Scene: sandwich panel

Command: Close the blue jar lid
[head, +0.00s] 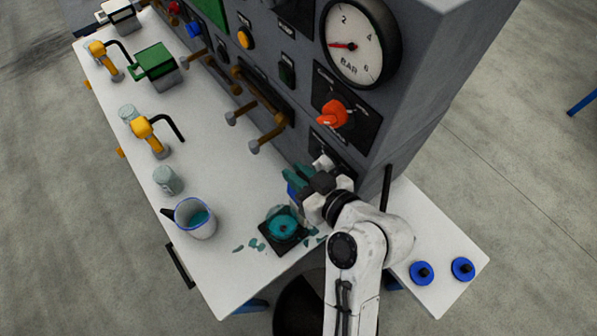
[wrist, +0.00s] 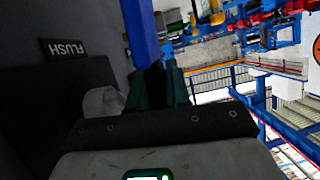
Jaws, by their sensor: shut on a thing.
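My gripper (head: 297,180) is near the front of the panel, above the right part of the white table. Its teal fingers are shut on a blue piece (head: 291,190), mostly hidden by the gripper. In the wrist view the blue piece (wrist: 140,32) runs up from between the fingers (wrist: 164,80); I cannot tell whether it is the jar lid. Two blue discs with dark centre knobs, which look like lids, lie flat on the right table end, a left one (head: 421,273) and a right one (head: 463,268). No jar body clearly belonging to them shows.
A teal round dish on a dark square (head: 282,228) sits just below my gripper, with teal shards around it. A blue-rimmed jug (head: 195,219) and a glass jar (head: 168,180) stand left. The grey panel (head: 421,100) with its gauge and orange knob (head: 333,114) rises behind.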

